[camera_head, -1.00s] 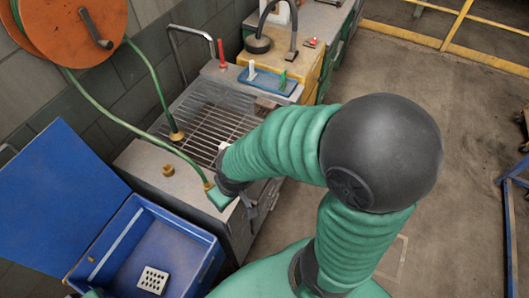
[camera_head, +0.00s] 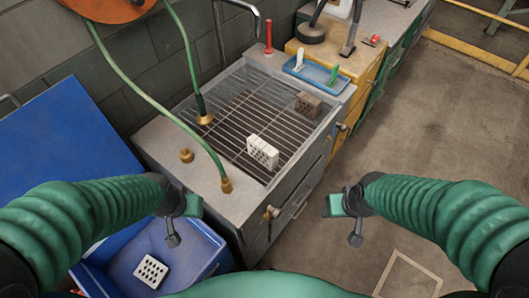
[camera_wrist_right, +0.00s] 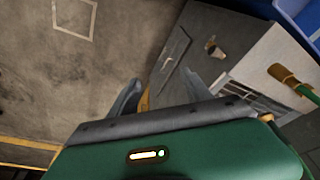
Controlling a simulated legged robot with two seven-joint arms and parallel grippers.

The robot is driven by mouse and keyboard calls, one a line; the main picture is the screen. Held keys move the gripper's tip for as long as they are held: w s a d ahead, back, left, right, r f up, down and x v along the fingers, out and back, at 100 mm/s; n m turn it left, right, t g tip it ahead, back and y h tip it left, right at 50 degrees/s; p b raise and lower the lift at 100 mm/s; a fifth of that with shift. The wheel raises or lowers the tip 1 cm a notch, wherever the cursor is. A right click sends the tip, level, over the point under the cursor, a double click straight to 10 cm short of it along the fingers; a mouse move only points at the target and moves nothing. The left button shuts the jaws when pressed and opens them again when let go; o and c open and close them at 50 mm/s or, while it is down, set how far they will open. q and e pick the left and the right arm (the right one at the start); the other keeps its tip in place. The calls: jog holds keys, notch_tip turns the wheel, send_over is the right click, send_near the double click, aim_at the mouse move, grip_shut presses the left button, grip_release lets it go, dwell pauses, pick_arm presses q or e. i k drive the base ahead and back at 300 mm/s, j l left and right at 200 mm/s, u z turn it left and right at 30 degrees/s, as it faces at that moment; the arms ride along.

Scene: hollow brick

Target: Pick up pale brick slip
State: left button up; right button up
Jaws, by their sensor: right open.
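A pale, perforated brick slip (camera_head: 262,152) stands on the wire grate (camera_head: 238,128) of the grey sink unit. A second pale perforated piece (camera_head: 151,271) lies in the blue bin (camera_head: 205,262) at lower left. My left gripper (camera_head: 180,213) is in front of the unit, above the bin's edge, apart from both pieces; its jaws are not clear. My right gripper (camera_head: 347,208) is off the unit's right side over the floor. In the right wrist view its two fingers (camera_wrist_right: 160,92) are spread with nothing between them.
A brown perforated brick (camera_head: 307,104) sits farther back on the grate. A green hose (camera_head: 155,110) with brass fittings crosses the unit's left side. A blue tray (camera_head: 316,74) is behind, and a blue lid (camera_head: 65,160) at left.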

aim_at(266, 154)
jog(key=k, duration=0.2)
jog(key=k+u, duration=0.15)
jog(key=u, duration=0.35)
jog(key=k+j+u, duration=0.1)
jog(key=u, duration=0.4)
jog(key=k+j+u, duration=0.15)
jog(key=u, duration=0.35)
jog(key=l+u, duration=0.25)
jog(key=l, duration=0.2)
jog(key=l+u, duration=0.25)
jog(key=l, duration=0.2)
jog(key=l+u, duration=0.25)
jog(key=l, duration=0.2)
jog(key=k+l+u, duration=0.15)
jog(key=l+u, duration=0.15)
jog(key=l, duration=0.15)
jog(key=k+l+u, duration=0.25)
jog(key=l, duration=0.15)
jog(key=k+l, duration=0.1)
jog(key=l, duration=0.35)
jog(key=k+l, duration=0.1)
jog(key=l, duration=0.35)
